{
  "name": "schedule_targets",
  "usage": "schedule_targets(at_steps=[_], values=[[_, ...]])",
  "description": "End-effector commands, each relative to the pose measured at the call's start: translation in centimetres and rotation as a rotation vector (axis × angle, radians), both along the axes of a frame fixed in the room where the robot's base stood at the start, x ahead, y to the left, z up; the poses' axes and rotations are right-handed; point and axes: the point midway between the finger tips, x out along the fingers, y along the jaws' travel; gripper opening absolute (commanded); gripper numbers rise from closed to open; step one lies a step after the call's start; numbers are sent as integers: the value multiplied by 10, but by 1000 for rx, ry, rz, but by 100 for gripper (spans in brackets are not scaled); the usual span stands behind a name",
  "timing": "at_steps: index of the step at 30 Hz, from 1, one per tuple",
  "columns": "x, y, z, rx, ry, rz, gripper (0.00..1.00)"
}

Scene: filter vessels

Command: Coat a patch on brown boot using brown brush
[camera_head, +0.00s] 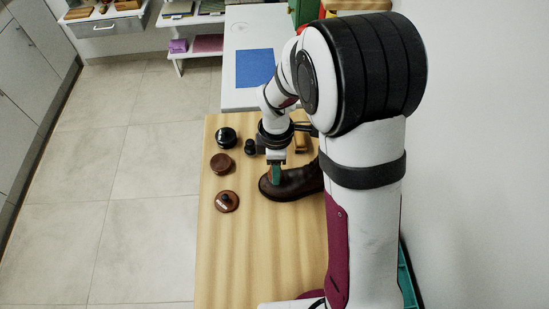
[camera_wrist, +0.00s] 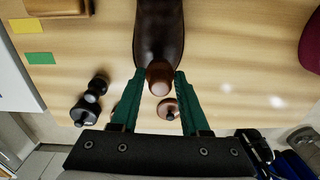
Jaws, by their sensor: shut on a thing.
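The brown boot (camera_head: 292,183) lies on the wooden table with its toe to the left, partly hidden by my arm. It also shows at the top of the wrist view (camera_wrist: 158,28). My gripper (camera_head: 275,177) is over the boot's toe, fingers pointing down. In the wrist view its green fingers (camera_wrist: 159,77) are closed on the rounded brown handle of the brown brush (camera_wrist: 158,82). The brush's lower end is hidden, so I cannot tell whether it touches the boot.
Left of the boot are a black round tin (camera_head: 225,137), a brown round tin (camera_head: 220,164), a brown disc with a dark knob (camera_head: 227,201) and a black knobbed brush (camera_head: 250,147). A wooden block (camera_head: 301,141) lies behind the boot. The table's front left is clear.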

Motion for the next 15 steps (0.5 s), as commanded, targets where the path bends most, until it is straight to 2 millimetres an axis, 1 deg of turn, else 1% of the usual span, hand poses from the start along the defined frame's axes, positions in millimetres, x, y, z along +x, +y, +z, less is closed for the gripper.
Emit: schedule_targets(at_steps=[10, 15], values=[[-30, -1, -1, 0, 1, -1, 1], [-12, -1, -1, 0, 0, -2, 1]])
